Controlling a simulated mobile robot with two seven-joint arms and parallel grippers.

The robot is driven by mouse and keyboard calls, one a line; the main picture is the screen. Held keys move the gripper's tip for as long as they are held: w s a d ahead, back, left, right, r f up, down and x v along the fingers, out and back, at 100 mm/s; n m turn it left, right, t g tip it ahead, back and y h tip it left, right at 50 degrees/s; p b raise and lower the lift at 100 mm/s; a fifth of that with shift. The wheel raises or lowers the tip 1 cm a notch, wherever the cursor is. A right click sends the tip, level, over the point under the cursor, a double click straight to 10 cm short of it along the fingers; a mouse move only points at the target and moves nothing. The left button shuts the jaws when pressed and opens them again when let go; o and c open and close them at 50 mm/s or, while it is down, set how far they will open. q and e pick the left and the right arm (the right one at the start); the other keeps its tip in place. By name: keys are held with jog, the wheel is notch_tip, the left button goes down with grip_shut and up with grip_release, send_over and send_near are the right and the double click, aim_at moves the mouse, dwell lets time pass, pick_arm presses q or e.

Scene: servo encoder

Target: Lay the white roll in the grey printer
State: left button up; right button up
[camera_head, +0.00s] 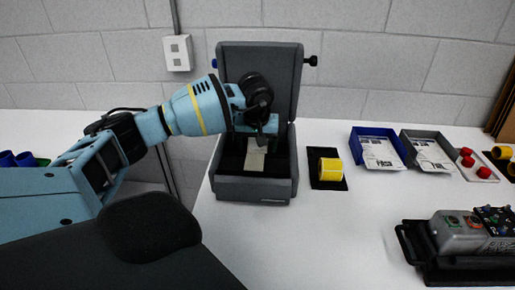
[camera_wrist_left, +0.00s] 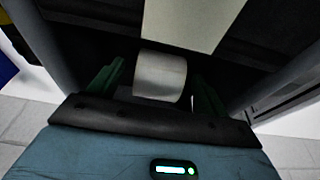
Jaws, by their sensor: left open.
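The grey printer (camera_head: 290,178) stands on the table with its lid (camera_head: 283,65) raised against the wall side. My left gripper (camera_head: 259,138) points down into the printer's open bay. In the left wrist view the white roll (camera_wrist_left: 160,77) lies between the two green fingers, with a dark gap on each side of it. The left gripper (camera_wrist_left: 157,80) is open. A pale paper strip (camera_wrist_left: 193,20) runs beyond the roll over the dark bay; a pale patch (camera_head: 255,160) shows under the gripper in the head view. The roll's underside is hidden. My right gripper is out of view.
Right of the printer a yellow roll (camera_head: 329,168) sits on a black pad. Beyond it are a blue tray (camera_head: 366,133) and a grey tray (camera_head: 417,135) with papers, and red knobs (camera_head: 467,160). A grey control box (camera_head: 459,233) stands at front right. The front middle table is clear.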

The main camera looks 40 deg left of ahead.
pick_arm(q)
jog(key=v, duration=0.5)
jog(key=shift+s+r, duration=0.15)
jog(key=shift+r, duration=0.2)
jog(key=shift+d+f, duration=0.1)
